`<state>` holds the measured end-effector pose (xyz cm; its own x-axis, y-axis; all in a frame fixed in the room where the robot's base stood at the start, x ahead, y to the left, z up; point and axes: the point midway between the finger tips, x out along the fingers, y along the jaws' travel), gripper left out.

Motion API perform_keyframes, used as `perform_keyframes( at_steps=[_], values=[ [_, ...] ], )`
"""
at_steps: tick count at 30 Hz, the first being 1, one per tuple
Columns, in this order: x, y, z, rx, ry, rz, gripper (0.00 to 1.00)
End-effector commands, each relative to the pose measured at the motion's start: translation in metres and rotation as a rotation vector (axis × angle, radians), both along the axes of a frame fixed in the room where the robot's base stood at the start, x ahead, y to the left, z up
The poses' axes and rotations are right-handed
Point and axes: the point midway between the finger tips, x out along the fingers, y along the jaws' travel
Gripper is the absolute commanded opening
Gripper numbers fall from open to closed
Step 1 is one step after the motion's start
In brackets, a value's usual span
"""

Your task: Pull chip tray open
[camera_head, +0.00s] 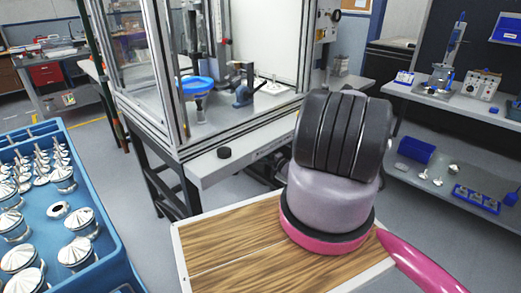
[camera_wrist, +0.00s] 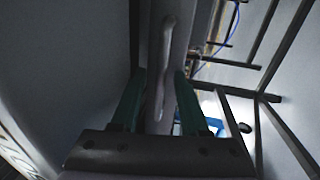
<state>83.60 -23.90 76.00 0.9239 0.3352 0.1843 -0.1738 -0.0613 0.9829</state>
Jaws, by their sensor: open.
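In the wrist view my gripper (camera_wrist: 158,78) is open, with its two green fingers apart. A pale grey bar-shaped handle (camera_wrist: 168,42) runs lengthwise between and beyond the fingertips. It is set against a grey panel (camera_wrist: 152,40), which may be the front of the chip tray. I cannot tell whether either finger touches the handle. In the head view my own arm covers the area at the right of the machine enclosure (camera_head: 165,75), so neither my gripper nor a chip tray can be made out there.
A blue crate (camera_head: 112,235) of metal parts stands at left. A shelf bench (camera_head: 455,105) is at right. Dark frame bars (camera_wrist: 285,135) show right of the fingers.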

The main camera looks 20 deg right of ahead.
Motion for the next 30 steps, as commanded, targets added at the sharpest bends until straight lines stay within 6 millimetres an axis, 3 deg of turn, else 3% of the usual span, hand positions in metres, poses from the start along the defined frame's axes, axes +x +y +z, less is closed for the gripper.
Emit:
perform_keyframes(
  at_steps=[6,7,10,11,30],
  values=[
    [0.0005,0.0002,0.0001,0.000,0.000,0.000,0.45],
    [0.0004,0.0003,0.0001,0.000,0.000,0.000,0.41],
    [0.0003,0.0002,0.0001,0.000,0.000,0.000,0.03],
    [0.0002,0.0002,0.0001,0.000,0.000,0.000,0.00],
    [-0.0002,0.0003,-0.0005,-0.001,0.001,0.001,0.00]
  ],
)
